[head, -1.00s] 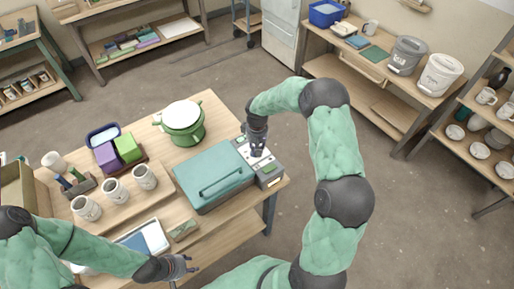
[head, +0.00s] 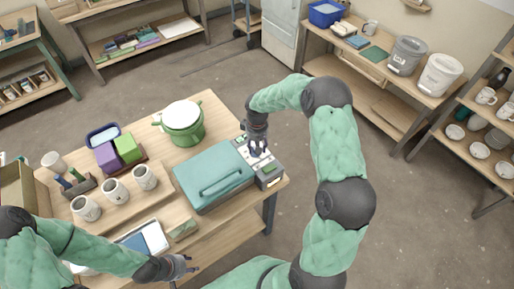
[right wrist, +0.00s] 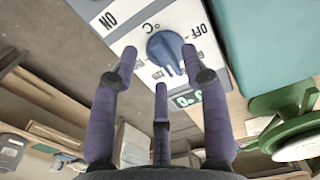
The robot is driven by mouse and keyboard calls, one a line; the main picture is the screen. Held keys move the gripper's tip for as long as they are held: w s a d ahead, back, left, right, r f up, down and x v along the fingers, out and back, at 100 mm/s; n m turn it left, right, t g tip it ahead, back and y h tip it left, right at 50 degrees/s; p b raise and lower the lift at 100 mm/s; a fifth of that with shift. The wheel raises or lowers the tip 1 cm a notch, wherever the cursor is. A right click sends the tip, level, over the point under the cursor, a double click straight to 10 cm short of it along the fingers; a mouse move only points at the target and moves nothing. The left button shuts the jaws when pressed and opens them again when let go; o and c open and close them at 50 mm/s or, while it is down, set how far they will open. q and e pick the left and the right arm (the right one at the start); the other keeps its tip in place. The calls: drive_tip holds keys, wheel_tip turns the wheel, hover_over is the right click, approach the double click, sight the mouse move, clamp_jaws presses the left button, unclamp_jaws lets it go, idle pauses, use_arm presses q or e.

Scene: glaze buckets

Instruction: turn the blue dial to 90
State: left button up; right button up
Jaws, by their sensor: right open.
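The blue dial (right wrist: 165,52) is a round knob with a ridge, on a pale panel marked °C, ON and OFF in the right wrist view. The panel belongs to a grey control box (head: 270,177) at the right end of the table. My right gripper (right wrist: 160,66) is open, with its purple fingers spread around the dial; contact cannot be told. It also shows over the box in the head view (head: 258,151), where it hides the dial. My left gripper (head: 180,267) is low over the table's front edge, away from the dial; its opening is unclear.
A teal lidded case (head: 213,178) stands directly left of the control box. A green pot (head: 182,124) with a white top stands behind it. Cups (head: 145,178) and purple and green blocks (head: 127,148) are farther left. Floor is free right of the table.

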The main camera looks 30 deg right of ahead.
wheel_tip(320, 180, up, 10)
drive_tip(key=shift+r, duration=0.2)
drive_tip(key=shift+s, duration=0.1)
idle(0.6)
